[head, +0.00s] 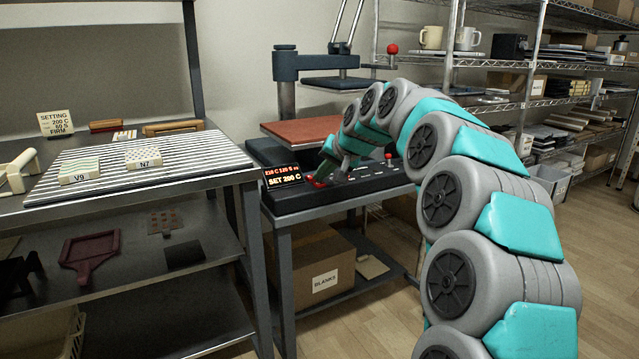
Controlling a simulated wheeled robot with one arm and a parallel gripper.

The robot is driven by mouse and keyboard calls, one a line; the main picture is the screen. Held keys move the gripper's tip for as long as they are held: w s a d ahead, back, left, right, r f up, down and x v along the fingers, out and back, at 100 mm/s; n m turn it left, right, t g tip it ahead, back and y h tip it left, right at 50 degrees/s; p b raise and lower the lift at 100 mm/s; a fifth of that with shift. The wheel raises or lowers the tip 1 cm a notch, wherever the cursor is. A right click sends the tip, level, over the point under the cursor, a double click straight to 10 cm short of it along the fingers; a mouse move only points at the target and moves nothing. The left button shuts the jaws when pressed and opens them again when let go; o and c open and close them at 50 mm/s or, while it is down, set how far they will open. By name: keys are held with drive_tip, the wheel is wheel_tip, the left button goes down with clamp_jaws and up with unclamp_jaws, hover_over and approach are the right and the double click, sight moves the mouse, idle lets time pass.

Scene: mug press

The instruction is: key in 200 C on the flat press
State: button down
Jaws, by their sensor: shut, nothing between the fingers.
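The flat press (300,133) stands on a metal stand in the middle of the head view, with its upper plate raised over a reddish-brown lower pad. Its display (284,178) shows a red top line, hard to read, perhaps "210 C 120 S", and "SET 200 C" below. The dark control panel (352,189) runs along the press's front. My gripper (318,182) is shut and empty, pointing down at the panel's left part, just right of the display. Reddish parts show at its tips; I cannot tell whether it touches a key. My arm hides part of the panel.
A setting card (56,123) reading "200 C, 60 S, FIRM" stands on the left table. Two patterned pieces, V9 (79,172) and N7 (144,158), lie on a striped sheet (190,160). A box of blanks (325,281) sits under the press. Mugs (431,38) stand on shelves at right.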

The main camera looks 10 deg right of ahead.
sight(321, 185)
drive_tip(key=shift+f, duration=0.1)
idle(0.4)
drive_tip(key=shift+r+p, duration=0.5)
drive_tip(key=shift+r, duration=0.35)
drive_tip(key=shift+r+p, duration=1.5)
drive_tip(key=shift+r, duration=1.05)
